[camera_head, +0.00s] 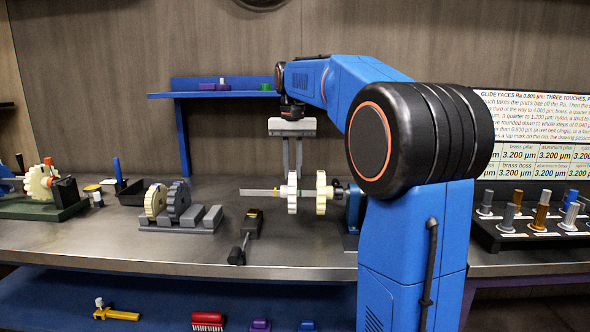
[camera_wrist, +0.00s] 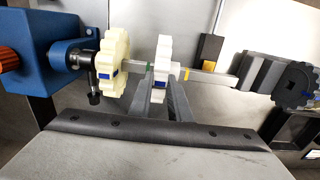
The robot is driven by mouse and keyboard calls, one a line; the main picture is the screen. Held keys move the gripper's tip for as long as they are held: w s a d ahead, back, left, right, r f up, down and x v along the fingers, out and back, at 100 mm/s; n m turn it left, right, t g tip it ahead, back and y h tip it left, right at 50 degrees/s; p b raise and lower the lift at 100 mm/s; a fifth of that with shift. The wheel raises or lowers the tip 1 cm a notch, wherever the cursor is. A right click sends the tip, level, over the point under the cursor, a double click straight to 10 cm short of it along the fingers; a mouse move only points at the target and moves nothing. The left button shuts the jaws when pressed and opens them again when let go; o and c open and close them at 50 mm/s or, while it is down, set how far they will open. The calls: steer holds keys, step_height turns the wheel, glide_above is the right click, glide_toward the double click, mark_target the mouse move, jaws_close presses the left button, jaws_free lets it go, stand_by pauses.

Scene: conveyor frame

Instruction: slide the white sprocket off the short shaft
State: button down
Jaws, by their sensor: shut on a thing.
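The white sprocket (camera_head: 292,192) sits on a thin grey shaft (camera_head: 262,192) that runs level leftward from a blue housing (camera_head: 352,207). It also shows in the wrist view (camera_wrist: 163,62). My gripper (camera_head: 292,175) reaches down from above, its fingers shut on the white sprocket. A cream sprocket (camera_head: 321,193) sits on the same shaft nearer the housing, with a gap between the two.
A black-handled tool (camera_head: 246,236) lies below the shaft's free end. A grey stand (camera_head: 190,220) with two upright sprockets is to the left. A dark rack of pegs (camera_head: 530,225) stands at right.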

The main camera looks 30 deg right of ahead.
steer(key=w+a, duration=1)
steer(key=a, duration=0.5)
steer(key=shift+w+a, duration=0.15)
steer(key=shift+a, duration=0.05)
stand_by(3.0)
step_height(320, 180, up, 7)
stand_by(1.1)
